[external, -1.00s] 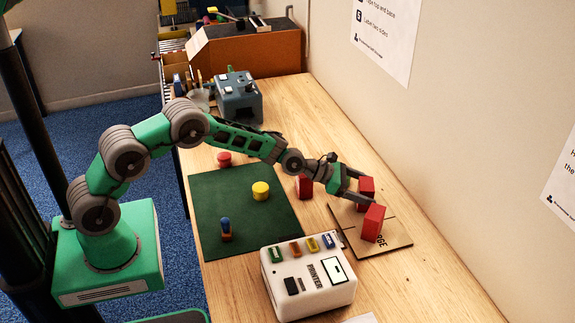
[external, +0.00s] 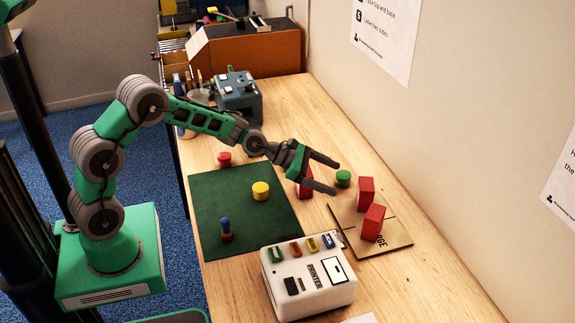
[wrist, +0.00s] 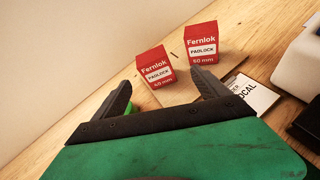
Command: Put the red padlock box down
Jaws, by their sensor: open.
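Two red padlock boxes stand upright on a brown cardboard sheet (external: 393,239) lettered "RGE" where visible. The rear box (external: 366,192) and the front box (external: 373,223) are close together. In the wrist view the left box (wrist: 155,68) seems to read 40 mm and the right box (wrist: 201,43) 60 mm. My gripper (external: 336,178) is open and empty, to the left of both boxes and apart from them. The wrist view shows its spread fingers (wrist: 161,78) pointing towards the boxes. A third red box (external: 304,188) stands partly hidden behind my gripper.
A green round piece (external: 343,179) is close by my fingers. A white printer (external: 308,284) stands in front of the sheet. The wall bounds the right side; bare wood lies behind the sheet.

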